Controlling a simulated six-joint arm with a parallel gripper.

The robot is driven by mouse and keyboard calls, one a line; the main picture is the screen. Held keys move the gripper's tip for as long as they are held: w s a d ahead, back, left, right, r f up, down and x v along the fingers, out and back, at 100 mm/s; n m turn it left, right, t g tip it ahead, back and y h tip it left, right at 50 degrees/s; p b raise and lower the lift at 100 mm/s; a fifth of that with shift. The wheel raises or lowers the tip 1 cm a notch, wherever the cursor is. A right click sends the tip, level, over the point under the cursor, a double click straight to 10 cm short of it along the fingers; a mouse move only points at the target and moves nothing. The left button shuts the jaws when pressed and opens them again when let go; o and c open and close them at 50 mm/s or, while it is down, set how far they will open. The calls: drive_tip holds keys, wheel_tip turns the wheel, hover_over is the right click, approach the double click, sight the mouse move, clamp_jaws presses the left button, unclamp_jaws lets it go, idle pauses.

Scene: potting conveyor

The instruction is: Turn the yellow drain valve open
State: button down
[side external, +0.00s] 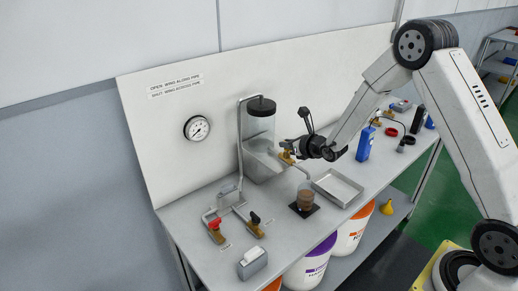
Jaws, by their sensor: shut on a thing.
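The yellow drain valve (285,158) is on a short pipe low on the right side of a clear tank (261,130) with a black lid. My gripper (291,150) reaches it from the right and is shut on its wing. The fingers hide most of the wing, so I cannot tell if it lies along or across the pipe. A thin outlet pipe bends down from the valve toward a clear jar (305,199) with brown contents, on a black pad.
A red-handled valve (215,226) and a black-handled valve (254,219) stand at the front left, near a grey box (252,264). An empty metal tray (325,193) lies right of the jar. A blue bottle (365,145) stands farther right. A backboard with a gauge (197,128) bounds the rear.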

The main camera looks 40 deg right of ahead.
idle(0.3)
drive_tip(key=c, duration=0.7)
unclamp_jaws()
drive_tip(key=shift+o, duration=0.2)
drive_tip(key=shift+s+r, duration=0.1)
drive_tip(key=shift+s, duration=0.05)
drive_tip(key=shift+v, duration=3.75)
